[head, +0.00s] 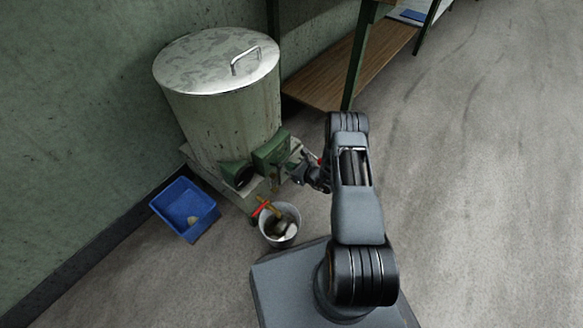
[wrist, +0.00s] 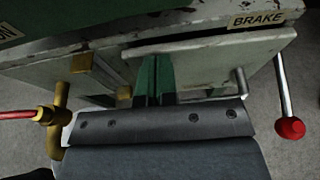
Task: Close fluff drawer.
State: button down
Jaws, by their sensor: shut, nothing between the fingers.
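A green box-shaped front (head: 270,153), which looks like the fluff drawer, juts out low on the side of the big drum (head: 222,110) in the head view. How far it stands out from the body is hard to tell. My gripper (head: 299,171) is at the right of this front, close to it; contact is unclear. In the wrist view the shut, empty gripper (wrist: 154,78) points at the underside of pale worn panels (wrist: 205,48).
A lever with a red knob (wrist: 290,127) hangs right of my gripper, near a BRAKE label (wrist: 256,20). A brass valve (wrist: 57,115) is at left. A bucket (head: 280,225) and blue bin (head: 185,208) stand on the floor. Floor at right is clear.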

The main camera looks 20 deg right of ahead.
jog(key=f+p+v, duration=0.1)
jog(key=p+v, duration=0.3)
jog(key=v, duration=1)
jog(key=a+r+n+g+y+p, duration=0.1)
jog(key=a+r+n+g+p, duration=0.3)
jog(key=r, duration=0.7)
jog(key=a+r+n+g+y+p, duration=0.1)
jog(key=a+r+n+g+p, duration=0.3)
jog(key=r, duration=0.8)
jog(key=a+r+n+g+y+p, duration=0.1)
jog(key=a+r+n+p, duration=0.1)
jog(key=r+n+p, duration=0.65)
jog(key=s+r+n+h+p, duration=0.3)
jog(key=s+r+n+p, duration=0.1)
jog(key=r, duration=0.9)
jog(key=s+a+r+n+h+p, duration=0.1)
jog(key=s+r+n+h+p, duration=0.3)
jog(key=r, duration=0.9)
jog(key=s+r+n+h+p, duration=0.4)
jog(key=s+r+p, duration=0.3)
jog(key=r, duration=0.6)
jog(key=shift+r+p, duration=0.4)
jog(key=shift+p, duration=0.15)
jog(key=shift+a+n, duration=0.15)
jog(key=shift+n, duration=0.1)
